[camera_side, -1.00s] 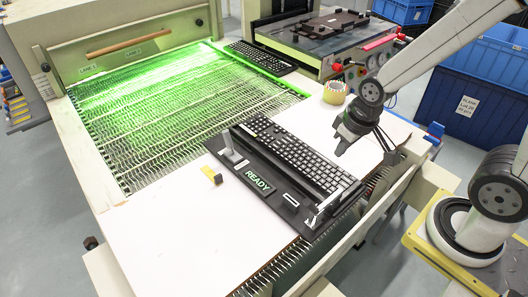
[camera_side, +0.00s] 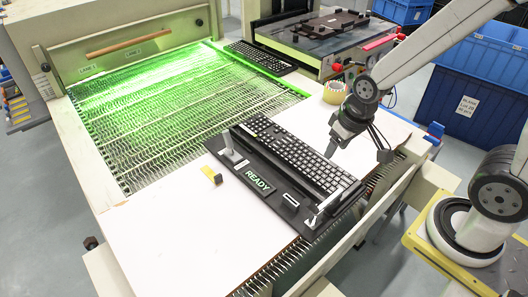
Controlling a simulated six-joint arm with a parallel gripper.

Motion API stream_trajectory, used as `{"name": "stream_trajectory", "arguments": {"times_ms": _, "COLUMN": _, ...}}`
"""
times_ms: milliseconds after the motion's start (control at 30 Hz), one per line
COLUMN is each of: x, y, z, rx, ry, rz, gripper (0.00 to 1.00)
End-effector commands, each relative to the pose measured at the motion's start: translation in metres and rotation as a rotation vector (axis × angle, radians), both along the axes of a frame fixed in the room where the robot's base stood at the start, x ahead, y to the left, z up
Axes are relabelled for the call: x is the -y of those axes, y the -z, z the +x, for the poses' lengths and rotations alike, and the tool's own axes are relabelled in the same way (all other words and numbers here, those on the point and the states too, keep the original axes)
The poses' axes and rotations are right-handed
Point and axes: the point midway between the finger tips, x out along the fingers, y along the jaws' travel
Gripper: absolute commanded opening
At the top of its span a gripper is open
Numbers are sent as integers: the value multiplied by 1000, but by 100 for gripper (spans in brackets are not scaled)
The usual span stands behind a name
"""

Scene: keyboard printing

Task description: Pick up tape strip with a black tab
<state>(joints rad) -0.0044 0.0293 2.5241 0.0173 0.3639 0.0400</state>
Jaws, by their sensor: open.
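A small yellow strip with a dark end (camera_side: 212,175) lies on the white table area left of the keyboard fixture; it looks like the tape strip with the black tab, though it is small here. My gripper (camera_side: 357,154) is open and empty, with its two fingers spread wide. It hangs above the right side of the keyboard fixture, well to the right of the strip and apart from it.
A black keyboard (camera_side: 300,155) sits in a dark fixture marked READY (camera_side: 257,181), between my gripper and the strip. The fixture has upright posts. A tape roll (camera_side: 334,93) stands behind. A green-lit slatted bed (camera_side: 170,120) fills the back left. The front-left white surface is clear.

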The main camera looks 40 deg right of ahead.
Motion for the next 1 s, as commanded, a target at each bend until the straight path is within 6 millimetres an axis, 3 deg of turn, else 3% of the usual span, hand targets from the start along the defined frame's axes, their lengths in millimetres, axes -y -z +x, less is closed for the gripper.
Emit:
{"name": "stream_trajectory", "arguments": {"times_ms": 167, "x": -8, "y": 2, "z": 28, "rx": -24, "ry": 128, "rz": 49, "gripper": 59}}
{"name": "stream_trajectory", "arguments": {"times_ms": 467, "x": -33, "y": 15, "z": 98, "rx": -101, "ry": 480, "rz": 181, "gripper": 59}}
{"name": "stream_trajectory", "arguments": {"times_ms": 1000, "x": -100, "y": 69, "z": 206, "rx": -315, "ry": 1116, "rz": 392, "gripper": 59}}
